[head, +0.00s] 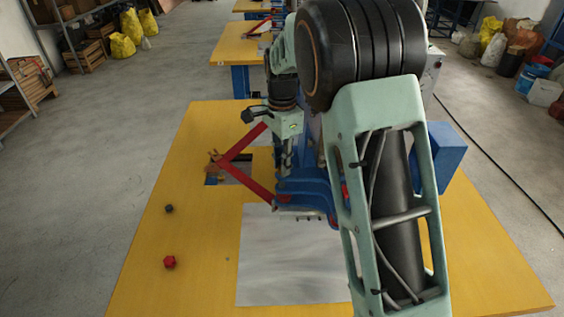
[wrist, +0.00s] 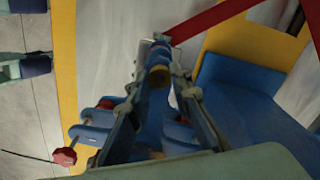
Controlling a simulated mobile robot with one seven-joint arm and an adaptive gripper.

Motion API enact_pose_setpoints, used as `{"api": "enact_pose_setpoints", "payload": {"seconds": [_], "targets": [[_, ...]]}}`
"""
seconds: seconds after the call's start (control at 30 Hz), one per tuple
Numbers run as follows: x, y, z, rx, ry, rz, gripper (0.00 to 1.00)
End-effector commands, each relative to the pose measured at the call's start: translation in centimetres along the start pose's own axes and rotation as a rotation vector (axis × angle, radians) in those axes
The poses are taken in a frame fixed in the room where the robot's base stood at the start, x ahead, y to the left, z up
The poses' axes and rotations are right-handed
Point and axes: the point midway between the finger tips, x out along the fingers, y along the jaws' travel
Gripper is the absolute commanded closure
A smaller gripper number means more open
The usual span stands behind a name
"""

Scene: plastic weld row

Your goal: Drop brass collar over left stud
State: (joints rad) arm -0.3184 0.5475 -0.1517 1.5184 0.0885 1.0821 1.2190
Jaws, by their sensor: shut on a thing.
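In the wrist view my gripper (wrist: 158,62) points down over a blue machine part, with its two fingers closed in around a small dark and brass-coloured round piece. Its brass-coloured end, which I take as the brass collar (wrist: 159,77), shows between the fingertips. In the head view my gripper (head: 287,165) hangs above the blue fixture (head: 305,190), and the collar cannot be made out there. Small posts stand on the blue part in the wrist view, but I cannot tell which is the left stud. Whether the collar touches any stud is not clear.
Red bars (head: 243,172) form a V at the fixture's left. A grey metal plate (head: 290,265) lies in front on the yellow table (head: 145,255). A black knob (head: 169,209) and a red knob (head: 170,262) stand at the table's left. A blue box (head: 446,150) is at right.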

Motion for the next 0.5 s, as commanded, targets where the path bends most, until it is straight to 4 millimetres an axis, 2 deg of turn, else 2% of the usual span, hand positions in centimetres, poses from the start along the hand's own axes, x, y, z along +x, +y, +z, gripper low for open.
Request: {"api": "enact_pose_setpoints", "payload": {"seconds": [0.23, 0.27, 0.4, 0.5], "targets": [[0.03, -0.01, 0.00, 0.000, 0.000, 0.000, 1.00], [0.03, -0.01, 0.00, 0.000, 0.000, 0.000, 0.78], [0.03, -0.01, 0.00, 0.000, 0.000, 0.000, 0.62], [0.02, -0.01, 0.00, 0.000, 0.000, 0.000, 0.61]]}}
